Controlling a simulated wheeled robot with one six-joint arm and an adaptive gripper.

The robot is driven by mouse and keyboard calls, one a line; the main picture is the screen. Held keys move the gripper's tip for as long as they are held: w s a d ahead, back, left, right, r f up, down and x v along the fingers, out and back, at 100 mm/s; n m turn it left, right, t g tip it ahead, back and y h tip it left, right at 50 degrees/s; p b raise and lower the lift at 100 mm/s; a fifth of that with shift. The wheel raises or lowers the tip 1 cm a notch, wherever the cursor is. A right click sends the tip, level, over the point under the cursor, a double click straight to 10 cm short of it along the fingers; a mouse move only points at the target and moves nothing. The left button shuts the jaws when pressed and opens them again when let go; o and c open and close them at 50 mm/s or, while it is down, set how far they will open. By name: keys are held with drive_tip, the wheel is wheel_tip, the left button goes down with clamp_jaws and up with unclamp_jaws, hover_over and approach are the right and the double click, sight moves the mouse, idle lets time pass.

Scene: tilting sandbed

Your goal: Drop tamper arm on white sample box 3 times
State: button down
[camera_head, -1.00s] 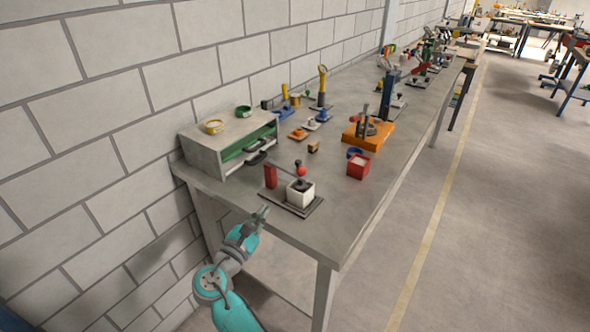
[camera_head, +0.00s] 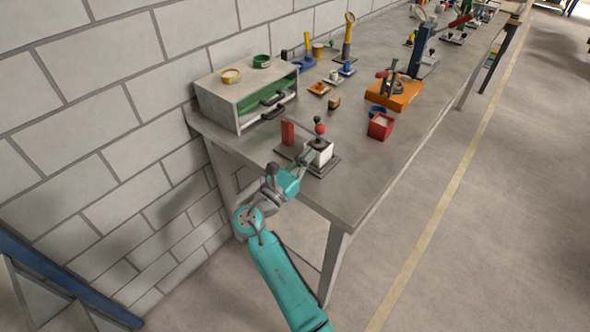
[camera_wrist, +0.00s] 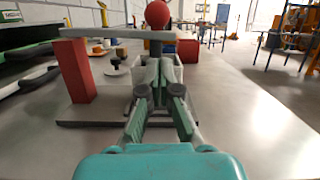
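The tamper stands near the bench's front edge. It has a red post (camera_head: 287,132), a thin grey tamper arm (camera_wrist: 115,34) and a red ball knob (camera_head: 320,129) on top. A white sample box (camera_head: 323,151) stands under the knob on a dark base plate. The dark tamper stem shows beneath the arm, over the box. My gripper (camera_head: 309,155) is just in front of the box, below the knob. In the wrist view its fingers (camera_wrist: 158,68) look close together with nothing between them, and they hide much of the box front. Contact with the box cannot be told.
A grey cabinet (camera_head: 213,100) with dark-handled drawers stands left of the tamper. A red container (camera_head: 380,127) and an orange-based device (camera_head: 395,97) stand to the right. More small devices fill the far bench (camera_head: 350,190). Bare bench top lies right of the tamper.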

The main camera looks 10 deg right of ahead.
sight(317, 132)
drive_tip(key=shift+w+d+r, duration=0.2)
drive_tip(key=shift+d+r, duration=0.05)
drive_tip(key=shift+r, duration=0.3)
drive_tip(key=shift+w+d+r, duration=0.2)
drive_tip(key=shift+d+r, duration=0.05)
drive_tip(key=shift+r, duration=0.35)
drive_tip(key=shift+w+d+r, duration=0.2)
drive_tip(key=shift+d+r, duration=0.05)
drive_tip(key=shift+r, duration=0.3)
drive_tip(key=shift+r, duration=0.1)
drive_tip(key=shift+r+n, duration=0.3)
drive_tip(key=shift+n, duration=0.2)
drive_tip(key=shift+r+n+t+y, duration=0.3)
drive_tip(key=shift+r+n+t, duration=0.1)
drive_tip(key=shift+r+n, duration=0.15)
